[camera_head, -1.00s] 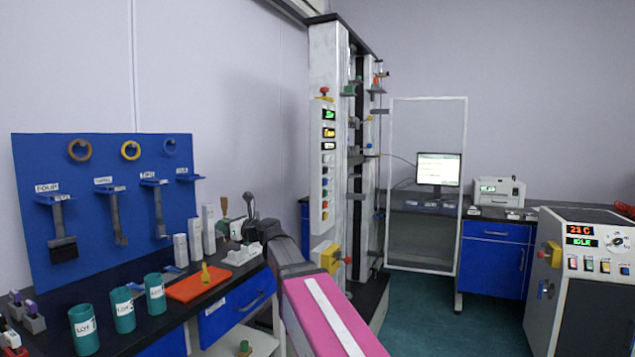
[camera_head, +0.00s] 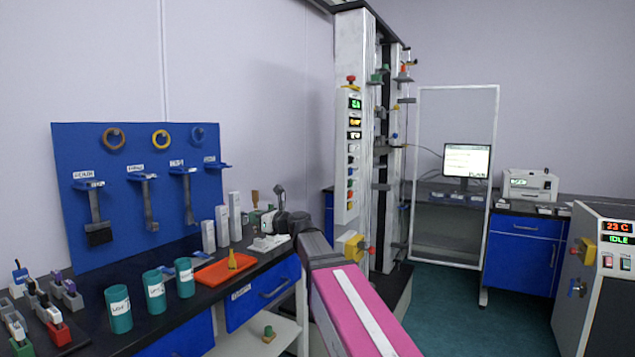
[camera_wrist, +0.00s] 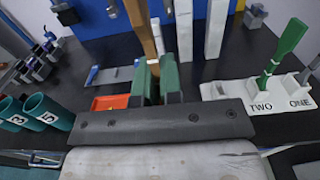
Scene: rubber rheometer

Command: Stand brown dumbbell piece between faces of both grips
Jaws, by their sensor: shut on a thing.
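The brown dumbbell piece (camera_wrist: 142,28) stands up between the green fingers of my gripper (camera_wrist: 155,82) in the wrist view. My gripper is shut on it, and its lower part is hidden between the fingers. In the head view my gripper (camera_head: 262,222) is over the bench, with a small brown tip (camera_head: 254,197) showing beside it. The tall test machine (camera_head: 354,150) stands to the right of my gripper. Small clamp-like parts (camera_head: 380,187) are on its dark column, but I cannot tell which are the two grips. The piece is apart from the machine.
A white holder (camera_wrist: 250,93) marked TWO and ONE carries a green piece (camera_wrist: 285,45). An orange tray (camera_head: 215,274), teal cups (camera_head: 153,290) and pale upright blocks (camera_head: 222,226) crowd the bench. A framed screen (camera_head: 453,180) stands right of the machine; floor (camera_head: 470,300) before it is clear.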

